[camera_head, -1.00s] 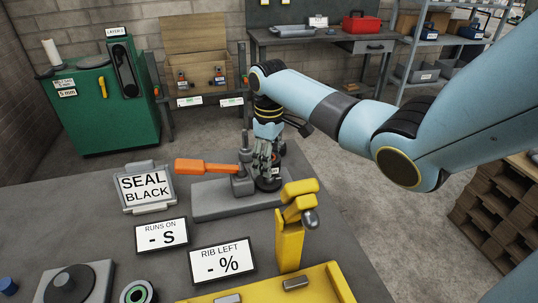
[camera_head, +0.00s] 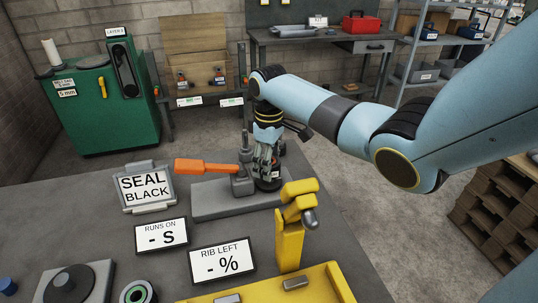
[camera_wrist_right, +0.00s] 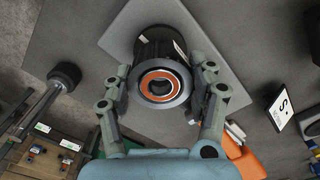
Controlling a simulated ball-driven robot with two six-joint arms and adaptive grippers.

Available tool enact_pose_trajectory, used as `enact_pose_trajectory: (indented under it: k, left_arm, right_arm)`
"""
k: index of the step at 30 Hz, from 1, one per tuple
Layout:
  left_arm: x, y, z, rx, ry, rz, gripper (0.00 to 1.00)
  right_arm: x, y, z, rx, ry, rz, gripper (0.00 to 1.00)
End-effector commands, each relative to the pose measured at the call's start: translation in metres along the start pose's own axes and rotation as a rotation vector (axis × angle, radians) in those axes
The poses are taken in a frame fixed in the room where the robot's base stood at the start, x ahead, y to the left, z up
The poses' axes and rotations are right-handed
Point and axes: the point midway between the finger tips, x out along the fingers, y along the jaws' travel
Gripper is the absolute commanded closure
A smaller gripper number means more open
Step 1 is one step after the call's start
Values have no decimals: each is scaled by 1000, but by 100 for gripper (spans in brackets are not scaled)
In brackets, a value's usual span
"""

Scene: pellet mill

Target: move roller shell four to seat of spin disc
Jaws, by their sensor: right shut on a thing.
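A dark roller shell (camera_head: 267,184) with a small white label stands on the grey base plate (camera_head: 213,202) of the orange-handled fixture. In the right wrist view the shell (camera_wrist_right: 152,47) shows a grey end ring and an orange ring around its bore; its number is not readable. My right gripper (camera_head: 266,170) is shut on this shell from above, with a finger on either side in the wrist view (camera_wrist_right: 160,84). A dark round disc (camera_head: 70,284) on a grey plate, apparently the spin disc, lies at the lower left. My left gripper is not in view.
The orange lever (camera_head: 205,166) and its post are close left of my gripper. A yellow clamp (camera_head: 290,240) rises in front. Signs (camera_head: 222,261) and a green-ringed shell (camera_head: 138,293) stand nearer. Bare tabletop lies left of the signs.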

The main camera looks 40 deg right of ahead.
Motion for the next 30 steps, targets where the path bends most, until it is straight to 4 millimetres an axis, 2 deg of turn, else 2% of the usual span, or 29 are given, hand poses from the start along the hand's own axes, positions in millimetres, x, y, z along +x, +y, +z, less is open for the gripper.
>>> enact_pose_trajectory:
  k: [9,23,30]
  left_arm:
    - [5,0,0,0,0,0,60]
    - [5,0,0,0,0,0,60]
    - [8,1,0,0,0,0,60]
  right_arm:
    - [11,0,-1,0,1,0,100]
    - [11,0,-1,0,2,1,100]
    - [19,0,-1,0,2,1,100]
